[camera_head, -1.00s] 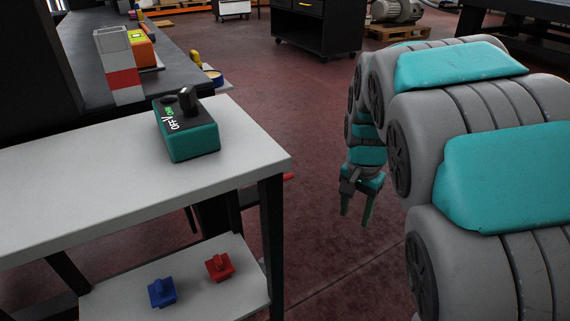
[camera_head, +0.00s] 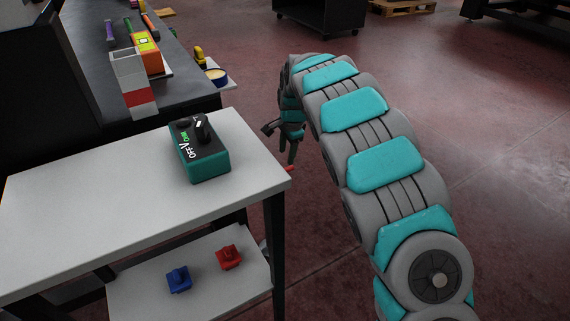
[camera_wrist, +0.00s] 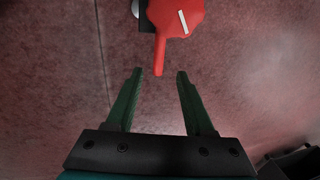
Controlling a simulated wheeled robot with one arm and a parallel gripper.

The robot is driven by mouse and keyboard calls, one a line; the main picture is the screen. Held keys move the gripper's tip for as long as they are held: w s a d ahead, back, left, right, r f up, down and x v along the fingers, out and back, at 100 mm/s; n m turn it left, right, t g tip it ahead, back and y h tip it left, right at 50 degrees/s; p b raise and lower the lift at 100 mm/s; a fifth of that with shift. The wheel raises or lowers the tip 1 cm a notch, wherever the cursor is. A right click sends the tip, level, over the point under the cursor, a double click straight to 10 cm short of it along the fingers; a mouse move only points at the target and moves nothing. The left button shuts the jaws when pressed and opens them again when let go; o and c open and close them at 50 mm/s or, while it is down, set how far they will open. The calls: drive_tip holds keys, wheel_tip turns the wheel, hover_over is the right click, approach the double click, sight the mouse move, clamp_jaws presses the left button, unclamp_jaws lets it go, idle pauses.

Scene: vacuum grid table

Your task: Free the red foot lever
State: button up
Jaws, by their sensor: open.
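The red foot lever (camera_wrist: 174,18) shows at the top of the wrist view, with a white stripe on its wide part and a narrow tip pointing down toward my gripper. Only a small red end of it (camera_head: 288,168) shows past the table's right edge in the head view; the rest is hidden by the table. My gripper (camera_wrist: 159,74) is open and empty. In the wrist view the lever's tip lies between the fingertips, touching neither; the depth gap is unclear. In the head view my gripper (camera_head: 288,153) is just beyond the table's right corner.
The white table (camera_head: 90,200) bears a green switch box (camera_head: 205,165) marked OFF and ON. Its lower shelf (camera_head: 215,290) holds a blue part (camera_head: 179,280) and a red part (camera_head: 229,257). A dark bench (camera_head: 185,75) stands behind.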

drive_tip(key=f, duration=0.5)
drive_tip(key=w+f, duration=0.1)
drive_tip(key=f, duration=0.1)
drive_tip(key=shift+a+f+p, duration=0.2)
drive_tip(key=shift+a+p, duration=0.1)
drive_tip(key=shift+p, duration=0.05)
clamp_jaws()
idle(1.1)
